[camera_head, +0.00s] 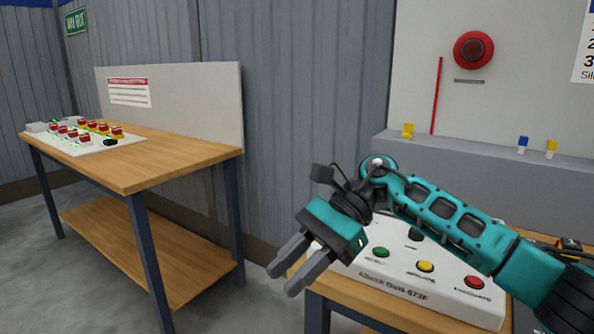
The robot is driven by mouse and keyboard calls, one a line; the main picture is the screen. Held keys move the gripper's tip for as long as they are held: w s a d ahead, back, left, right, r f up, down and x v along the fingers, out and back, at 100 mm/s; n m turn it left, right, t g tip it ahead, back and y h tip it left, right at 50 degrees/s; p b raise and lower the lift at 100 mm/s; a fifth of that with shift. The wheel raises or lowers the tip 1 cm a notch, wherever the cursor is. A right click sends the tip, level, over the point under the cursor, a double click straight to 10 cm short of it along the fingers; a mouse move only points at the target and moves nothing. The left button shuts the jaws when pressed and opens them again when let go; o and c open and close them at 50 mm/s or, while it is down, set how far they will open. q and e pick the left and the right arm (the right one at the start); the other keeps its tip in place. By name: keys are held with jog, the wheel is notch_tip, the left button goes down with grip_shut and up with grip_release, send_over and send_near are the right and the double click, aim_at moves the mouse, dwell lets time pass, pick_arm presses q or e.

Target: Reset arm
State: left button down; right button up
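My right arm comes in from the right edge, teal and black, bent at the elbow. Its gripper (282,281) points down and left, with its two grey fingers apart and nothing visible between them. The gripper hangs in front of the near table's left corner, left of a white button console (420,298). The forearm passes in front of this console and hides part of its top. Green (381,252), yellow (425,267) and red (474,282) buttons show on the console. My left gripper is out of view.
A wooden workbench (170,165) with a lower shelf stands at the left, bearing a white board (85,143) with several red and yellow buttons. A red round alarm (473,50) is on the back wall above a grey ledge (470,155). Grey floor is free between the tables.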

jog(key=s+a+m+y, duration=0.3)
jog(key=a+m+y, duration=0.3)
jog(key=m+y, duration=0.15)
jog(key=w+d+f+n+t+h+p, duration=0.15)
jog(key=d+f+n+t+h, duration=0.35)
jog(key=n+t, duration=0.9)
jog(key=w+d+f+n+t+h+p, duration=0.15)
jog(key=d+f+n+t, duration=0.75)
jog(key=n, duration=1)
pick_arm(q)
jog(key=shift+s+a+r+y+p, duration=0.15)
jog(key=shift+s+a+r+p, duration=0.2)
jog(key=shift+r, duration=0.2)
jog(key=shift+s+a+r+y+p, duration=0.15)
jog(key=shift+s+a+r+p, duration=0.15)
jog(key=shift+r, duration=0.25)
pick_arm(e)
jog(key=s+d+f+m+g+h, duration=0.5)
jog(key=s+d+f+m+h, duration=0.3)
jog(key=s+f+m, duration=0.5)
jog(key=shift+s+d+f+g+h, duration=0.3)
jog(key=shift+s+d+f+g, duration=0.1)
jog(key=shift+s+d+f, duration=0.6)
jog(key=shift+d+r, duration=0.15)
